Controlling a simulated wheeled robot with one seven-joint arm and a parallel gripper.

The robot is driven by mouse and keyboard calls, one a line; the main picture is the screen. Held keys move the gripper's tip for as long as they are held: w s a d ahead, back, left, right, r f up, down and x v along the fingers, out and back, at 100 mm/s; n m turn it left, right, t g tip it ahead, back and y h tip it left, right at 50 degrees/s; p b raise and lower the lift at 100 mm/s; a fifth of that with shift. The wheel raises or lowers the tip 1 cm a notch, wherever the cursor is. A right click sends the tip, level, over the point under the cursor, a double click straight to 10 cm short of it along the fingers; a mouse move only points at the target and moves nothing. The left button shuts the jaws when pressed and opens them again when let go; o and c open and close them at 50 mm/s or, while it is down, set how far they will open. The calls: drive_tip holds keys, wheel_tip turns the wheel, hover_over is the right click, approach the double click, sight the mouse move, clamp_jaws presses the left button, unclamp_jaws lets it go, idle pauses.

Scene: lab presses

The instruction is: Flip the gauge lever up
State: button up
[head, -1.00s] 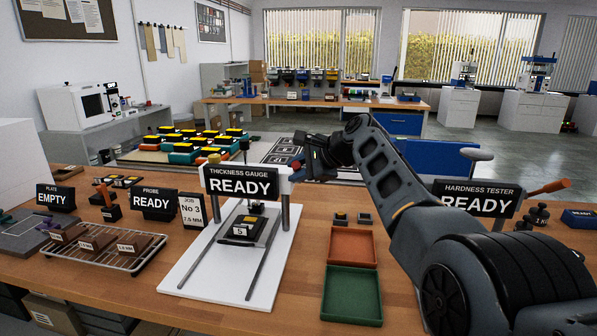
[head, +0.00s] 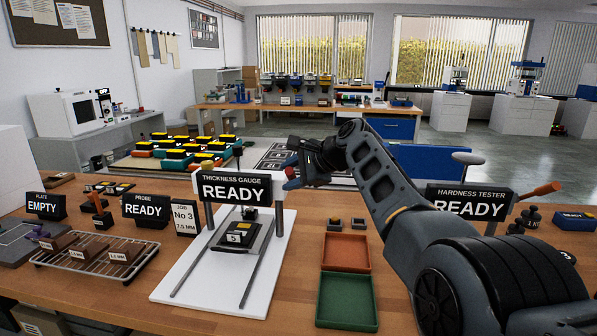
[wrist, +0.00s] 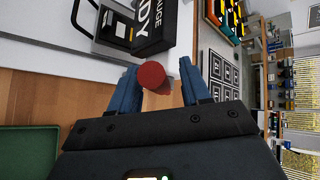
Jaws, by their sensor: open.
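The thickness gauge (head: 267,262) stands on a white base, with a black READY sign (head: 235,187) across its two posts. In the wrist view, a round red knob (wrist: 152,75), which looks like the end of the gauge lever, lies between my fingers. The lever's arm and angle are hidden there, and it is hard to make out in the head view. My gripper (head: 291,172) is open at the right end of the sign, its blue fingers either side of the knob. A dark block marked 5 (head: 234,238) sits under the gauge.
An orange tray (head: 346,252) and a green tray (head: 347,299) lie right of the gauge. A wire rack (head: 100,262) with brown blocks, a PROBE sign (head: 146,209) and a job card (head: 185,219) stand left. The hardness tester sign (head: 468,202) is farther right.

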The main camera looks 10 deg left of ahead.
drive_tip(key=v, duration=0.7)
drive_tip(key=shift+d+r, duration=0.2)
drive_tip(key=shift+d, duration=0.05)
drive_tip(key=shift+s, duration=0.15)
drive_tip(key=shift+s, duration=0.1)
